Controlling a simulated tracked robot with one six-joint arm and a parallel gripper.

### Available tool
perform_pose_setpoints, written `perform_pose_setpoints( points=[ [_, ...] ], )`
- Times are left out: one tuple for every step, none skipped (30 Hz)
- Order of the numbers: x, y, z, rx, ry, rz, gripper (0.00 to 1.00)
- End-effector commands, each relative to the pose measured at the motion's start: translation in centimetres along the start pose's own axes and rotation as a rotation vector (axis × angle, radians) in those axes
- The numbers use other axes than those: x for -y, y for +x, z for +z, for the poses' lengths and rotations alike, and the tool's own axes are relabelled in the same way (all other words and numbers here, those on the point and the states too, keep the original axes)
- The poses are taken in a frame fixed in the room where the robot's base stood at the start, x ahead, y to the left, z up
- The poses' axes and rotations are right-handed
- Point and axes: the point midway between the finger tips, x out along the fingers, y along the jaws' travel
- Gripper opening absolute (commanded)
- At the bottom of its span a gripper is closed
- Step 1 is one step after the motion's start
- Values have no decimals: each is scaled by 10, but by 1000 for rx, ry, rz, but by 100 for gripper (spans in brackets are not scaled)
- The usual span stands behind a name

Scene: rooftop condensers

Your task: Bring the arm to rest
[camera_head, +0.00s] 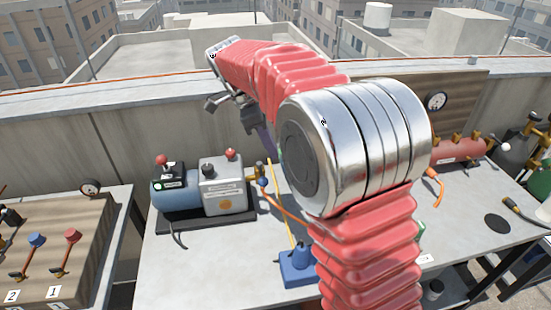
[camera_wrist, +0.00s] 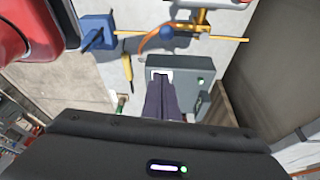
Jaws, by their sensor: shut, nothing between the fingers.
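My arm, red bellows with a silver joint, rises through the middle of the head view and bends back to the upper left. My gripper is mostly hidden behind it there; some dark parts and a bit of a purple finger show. In the wrist view my gripper (camera_wrist: 161,84) points away from the camera with its two dark purple fingers together and nothing between them. The fingers overlap a grey box (camera_wrist: 196,72) with a white patch in that view; I cannot tell the gap between them.
A blue and grey pump (camera_head: 222,186) stands on the table (camera_head: 190,265), left of my arm. A blue block (camera_head: 296,272) with a yellow rod is close to my arm. A red tank (camera_head: 458,150) stands at right. A wooden board (camera_head: 95,245) with valves is at left. A parapet (camera_head: 60,150) runs behind.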

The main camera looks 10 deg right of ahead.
Motion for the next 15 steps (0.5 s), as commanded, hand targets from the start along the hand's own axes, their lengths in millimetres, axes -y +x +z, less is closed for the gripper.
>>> perform_pose_setpoints(
  points=[
    [0,-4,0,0,-1,0,0],
    [0,-5,0,0,-1,1,0],
    [0,-6,0,0,-1,1,0],
    [0,-7,0,0,-1,1,0],
    [0,-7,0,0,-1,1,0],
    [0,-7,0,0,-1,1,0],
    [0,-7,0,0,-1,1,0],
    [0,-7,1,-1,-1,1,0],
    [0,-7,1,-1,-2,1,0],
    [0,-7,1,-1,-2,1,0],
    [0,-7,1,-1,-2,1,0],
    [0,-7,1,-1,-2,1,0],
    [0,-7,1,-1,-3,0,0],
    [0,-7,1,-1,-5,1,0],
    [0,-7,1,-1,-12,0,0]
  ],
)
